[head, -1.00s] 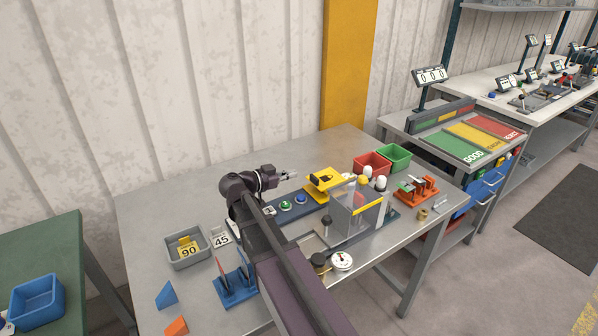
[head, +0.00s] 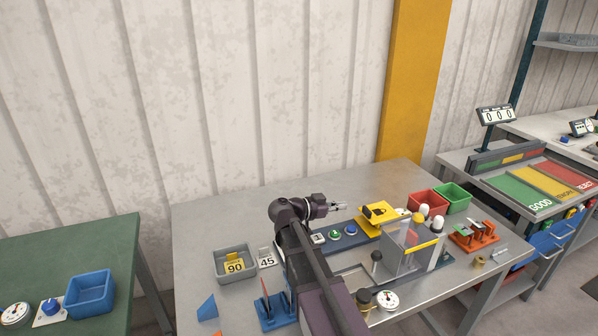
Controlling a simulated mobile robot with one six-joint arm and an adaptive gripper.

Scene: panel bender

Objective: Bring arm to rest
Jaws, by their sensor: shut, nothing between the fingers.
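My arm reaches up from the lower middle of the head view over the grey workbench (head: 205,260). Its wrist bends to the right, and my gripper (head: 343,206) points right, level above the bench. The fingers are close together and hold nothing. The gripper is behind the blue panel base with its green button (head: 335,235) and blue button (head: 351,229), and left of the yellow bender part (head: 378,213). It appears apart from all of these. My arm hides part of the bench's middle.
A grey bin (head: 235,263) marked 90 and a 45 tag (head: 266,257) lie left of my arm. A clear guard (head: 408,250), a red bin (head: 428,201) and a green bin (head: 458,197) stand right. A green table (head: 70,250) with a blue bin (head: 90,292) is far left.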

